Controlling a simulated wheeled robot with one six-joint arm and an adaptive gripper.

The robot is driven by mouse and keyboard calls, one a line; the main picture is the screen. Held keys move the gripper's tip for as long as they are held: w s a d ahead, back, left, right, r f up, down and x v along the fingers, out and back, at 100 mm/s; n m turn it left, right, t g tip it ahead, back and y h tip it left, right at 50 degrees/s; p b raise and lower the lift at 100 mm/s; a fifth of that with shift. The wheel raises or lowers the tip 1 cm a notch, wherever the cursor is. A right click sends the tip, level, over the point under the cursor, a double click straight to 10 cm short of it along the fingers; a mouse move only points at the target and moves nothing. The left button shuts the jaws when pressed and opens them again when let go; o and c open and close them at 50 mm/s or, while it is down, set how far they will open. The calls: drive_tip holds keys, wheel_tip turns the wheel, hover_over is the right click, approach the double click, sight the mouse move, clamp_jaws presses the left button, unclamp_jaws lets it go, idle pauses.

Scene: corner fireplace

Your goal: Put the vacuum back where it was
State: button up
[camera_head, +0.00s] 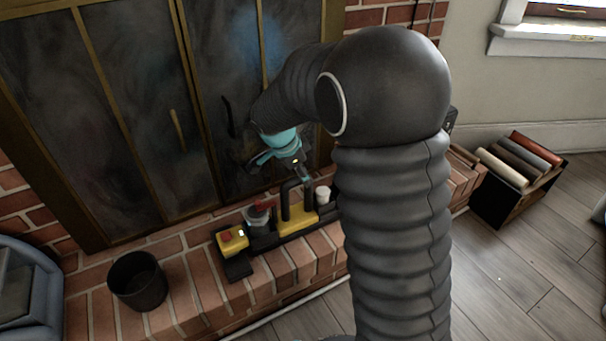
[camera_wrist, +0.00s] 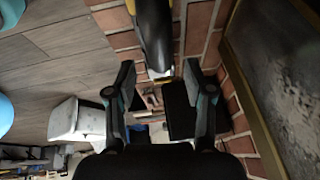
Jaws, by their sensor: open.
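The vacuum (camera_head: 298,219), a yellow and black handheld with a clear and red part, lies along the brick hearth in front of the fireplace doors in the head view. In the wrist view, a yellow and black part, likely the vacuum (camera_wrist: 154,35), shows at the top, beyond my fingertips. My gripper (camera_head: 292,172) hangs above the vacuum near its black handle. In the wrist view my gripper (camera_wrist: 160,80) has its fingers spread with a gap between them, and nothing is clearly held. My arm hides part of the hearth to the right of the vacuum.
A black bucket (camera_head: 138,281) stands on the hearth at left. A small white container (camera_head: 322,195) stands beside the vacuum. The dark glass fireplace doors (camera_head: 145,110) rise close behind. A dark box of rolls (camera_head: 490,208) is at right. Wooden floor (camera_head: 560,260) is open at right.

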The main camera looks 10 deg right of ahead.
drive_tip(key=p+v, duration=0.1)
drive_tip(key=v, duration=0.9)
drive_tip(key=s+d+r+n+y, duration=0.1)
drive_tip(key=s+d+r+n, duration=0.15)
drive_tip(key=s, duration=0.35)
drive_tip(key=s+d+r+n+y, duration=0.1)
drive_tip(key=s+d+r+n, duration=0.1)
drive_tip(key=s+r+n, duration=0.3)
drive_tip(key=s+d+f+n+t+y, duration=0.1)
drive_tip(key=s+n, duration=0.3)
drive_tip(key=s, duration=0.4)
drive_tip(key=s+d+f+n+t+y, duration=0.1)
drive_tip(key=s+n, duration=0.3)
drive_tip(key=s, duration=0.4)
drive_tip(key=shift+s+d+t, duration=0.2)
drive_tip(key=shift+s+t, duration=0.15)
drive_tip(key=shift+t, duration=0.25)
